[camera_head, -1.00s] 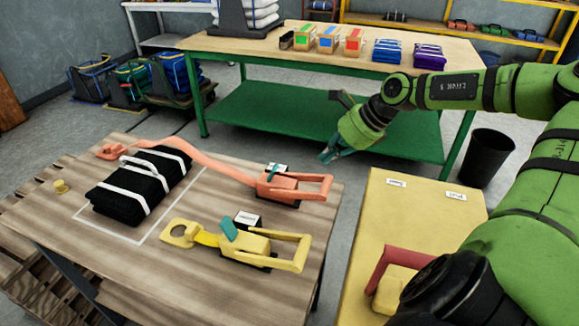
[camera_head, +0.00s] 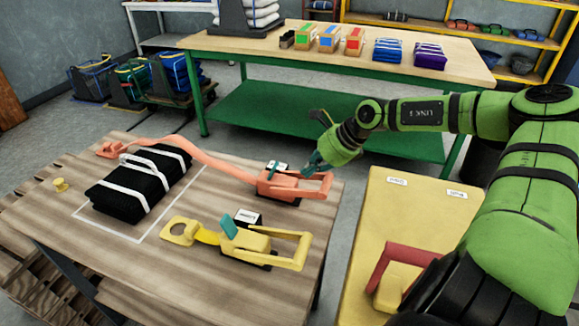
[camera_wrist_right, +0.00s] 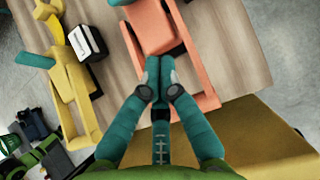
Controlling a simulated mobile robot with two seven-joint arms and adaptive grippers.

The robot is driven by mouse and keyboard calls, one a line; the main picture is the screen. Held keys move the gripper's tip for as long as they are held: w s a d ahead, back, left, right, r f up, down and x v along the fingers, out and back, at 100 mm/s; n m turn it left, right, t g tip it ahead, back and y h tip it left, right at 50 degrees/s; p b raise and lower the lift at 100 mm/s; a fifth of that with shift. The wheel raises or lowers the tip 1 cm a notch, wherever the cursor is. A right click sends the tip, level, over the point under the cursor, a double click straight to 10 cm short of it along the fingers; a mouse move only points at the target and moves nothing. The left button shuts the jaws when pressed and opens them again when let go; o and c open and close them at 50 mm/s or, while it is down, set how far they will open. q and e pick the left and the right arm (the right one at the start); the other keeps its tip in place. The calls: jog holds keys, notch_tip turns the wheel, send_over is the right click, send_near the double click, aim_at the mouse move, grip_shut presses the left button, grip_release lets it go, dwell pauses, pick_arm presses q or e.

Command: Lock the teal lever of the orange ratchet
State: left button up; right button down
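The orange ratchet (camera_head: 287,184) sits at the right end of the wooden table, its strap running left to the black bundle. Its small teal lever (camera_head: 280,168) shows beside a white label at its back edge. The ratchet's orange frame also shows in the right wrist view (camera_wrist_right: 152,28). My right gripper (camera_head: 312,166) is above the ratchet's right part, near its handle. In the right wrist view its teal fingertips (camera_wrist_right: 158,72) are together, over the orange frame, with nothing seen between them. Whether they touch the ratchet I cannot tell. My left gripper is out of view.
A yellow ratchet (camera_head: 250,243) with a raised teal lever (camera_head: 229,226) lies nearer on the same table (camera_head: 180,265). The strapped black bundle (camera_head: 137,187) lies left. A green bench (camera_head: 270,118) stands behind.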

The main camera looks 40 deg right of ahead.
aim_at(295, 182)
jog(key=b+x, duration=0.1)
jog(key=x, duration=0.2)
jog(key=shift+a+f, duration=0.1)
jog(key=shift+f, duration=0.15)
jog(key=shift+w+a+r+p, duration=0.1)
jog(key=shift+w+r+p, duration=0.25)
jog(key=shift+r, duration=0.15)
jog(key=shift+w+a+r+p, duration=0.2)
jog(key=shift+w+a, duration=0.05)
jog(key=shift+w, duration=0.2)
jog(key=shift+w+a+r+p, duration=0.2)
jog(key=shift+w, duration=0.2)
jog(key=shift+w+a, duration=0.2)
jog(key=shift+w, duration=0.2)
jog(key=shift+r, duration=0.1)
